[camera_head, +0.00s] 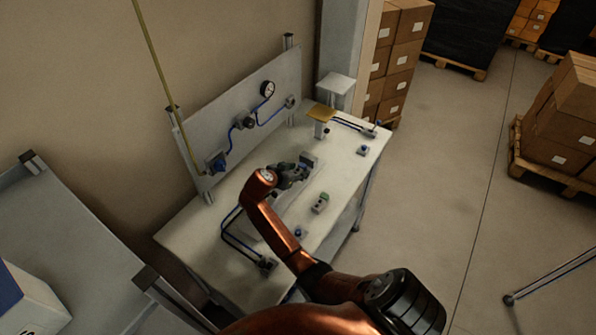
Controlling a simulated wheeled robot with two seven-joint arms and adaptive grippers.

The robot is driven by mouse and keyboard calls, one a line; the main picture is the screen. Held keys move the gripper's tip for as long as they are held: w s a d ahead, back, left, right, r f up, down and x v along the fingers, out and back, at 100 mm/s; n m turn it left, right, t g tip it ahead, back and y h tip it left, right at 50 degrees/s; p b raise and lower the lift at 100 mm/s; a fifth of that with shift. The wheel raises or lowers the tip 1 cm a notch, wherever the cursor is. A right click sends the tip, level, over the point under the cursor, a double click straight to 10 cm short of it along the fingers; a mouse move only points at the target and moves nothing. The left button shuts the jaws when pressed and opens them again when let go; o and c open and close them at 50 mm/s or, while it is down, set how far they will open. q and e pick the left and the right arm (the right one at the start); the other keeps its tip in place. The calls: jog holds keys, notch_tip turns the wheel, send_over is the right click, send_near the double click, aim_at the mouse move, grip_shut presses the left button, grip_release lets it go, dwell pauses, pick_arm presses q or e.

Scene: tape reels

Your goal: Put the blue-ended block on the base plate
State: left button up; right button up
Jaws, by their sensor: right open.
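My right gripper (301,168) is over the middle of the white worktable, its jaws open. Right at its fingertips is a small grey block with a dark blue part (309,159), which looks like the blue-ended block; I cannot tell whether the fingers touch it. A long pale plate (294,207), which may be the base plate, lies on the table under and beside my right gripper and is partly hidden by my arm. My left gripper does not show.
A grey-green block (320,203) and small blue-topped pieces (362,150) stand on the worktable (343,181). A back panel (243,124) carries a gauge and blue tubing. The table's right side has clear room.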

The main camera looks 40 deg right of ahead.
jog(key=shift+r, duration=0.3)
jog(key=p+v, duration=0.6)
jog(key=v, duration=0.4)
jog(key=shift+s+a+r, duration=0.15)
jog(key=shift+a+r, duration=0.05)
jog(key=shift+s+a+r, duration=0.15)
jog(key=shift+a+r, duration=0.15)
jog(key=shift+a, duration=0.25)
